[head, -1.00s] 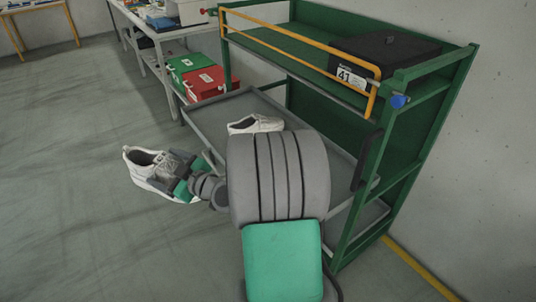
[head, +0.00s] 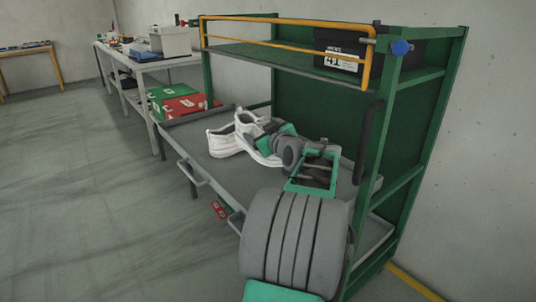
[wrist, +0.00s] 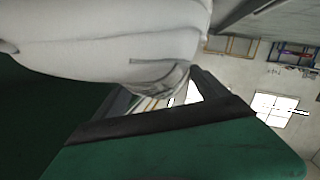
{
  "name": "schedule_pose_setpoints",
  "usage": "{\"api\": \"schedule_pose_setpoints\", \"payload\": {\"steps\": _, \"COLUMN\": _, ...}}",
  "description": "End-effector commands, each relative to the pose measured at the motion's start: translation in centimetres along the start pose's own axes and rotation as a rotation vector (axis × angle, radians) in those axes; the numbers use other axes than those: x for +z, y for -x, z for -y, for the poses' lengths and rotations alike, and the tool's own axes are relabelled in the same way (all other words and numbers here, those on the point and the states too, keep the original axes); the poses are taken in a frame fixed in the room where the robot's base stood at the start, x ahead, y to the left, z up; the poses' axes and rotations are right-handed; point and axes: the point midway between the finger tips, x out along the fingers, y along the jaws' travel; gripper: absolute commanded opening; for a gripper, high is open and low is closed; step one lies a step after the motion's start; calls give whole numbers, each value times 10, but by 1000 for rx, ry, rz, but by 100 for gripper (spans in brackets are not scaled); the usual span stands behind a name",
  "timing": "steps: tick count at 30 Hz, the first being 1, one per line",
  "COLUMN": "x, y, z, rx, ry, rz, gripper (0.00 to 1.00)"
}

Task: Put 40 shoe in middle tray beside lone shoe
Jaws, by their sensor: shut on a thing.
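My gripper (head: 273,137) is shut on a white shoe (head: 249,127) with a pale sole. I see it over the grey middle tray (head: 205,172) of the green rack, tilted, with its open collar up. Another white shoe (head: 224,142) is in the tray just left of the held shoe and partly hidden by it. I cannot tell whether the two shoes touch, or whether the held one rests on the tray. In the wrist view the held shoe (wrist: 110,35) fills the upper left. No size mark on either shoe is readable.
A black box (head: 340,50) labelled 41 sits on the top shelf behind a yellow rail (head: 285,57). Green and red cases (head: 180,100) are beyond the tray's far left end. A rack post (head: 385,130) stands right of my arm. The tray's front left is bare.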

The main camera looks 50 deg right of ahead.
Motion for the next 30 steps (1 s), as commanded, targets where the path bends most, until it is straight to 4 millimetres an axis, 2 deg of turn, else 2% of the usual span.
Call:
{"api": "schedule_pose_setpoints", "payload": {"steps": 1, "x": 11, "y": -9, "z": -10, "rx": 2, "ry": 0, "rz": 0, "gripper": 11}}
{"api": "schedule_pose_setpoints", "payload": {"steps": 6, "x": 52, "y": -31, "z": -20, "rx": 0, "ry": 1, "rz": -1, "gripper": 11}}
{"api": "schedule_pose_setpoints", "payload": {"steps": 13, "x": 76, "y": -45, "z": -27, "rx": -1, "ry": 2, "rz": -3, "gripper": 11}}
{"api": "schedule_pose_setpoints", "payload": {"steps": 16, "x": 95, "y": -47, "z": -19, "rx": -3, "ry": 1, "rz": -2, "gripper": 11}}
{"api": "schedule_pose_setpoints", "payload": {"steps": 18, "x": 100, "y": -48, "z": -17, "rx": -1, "ry": 2, "rz": -4, "gripper": 11}}
{"api": "schedule_pose_setpoints", "payload": {"steps": 27, "x": 103, "y": -48, "z": -16, "rx": -1, "ry": 3, "rz": -4, "gripper": 11}}
{"api": "schedule_pose_setpoints", "payload": {"steps": 28, "x": 103, "y": -48, "z": -16, "rx": -2, "ry": 2, "rz": -2, "gripper": 85}}
{"api": "schedule_pose_setpoints", "payload": {"steps": 30, "x": 103, "y": -48, "z": -16, "rx": -2, "ry": 2, "rz": -1, "gripper": 91}}
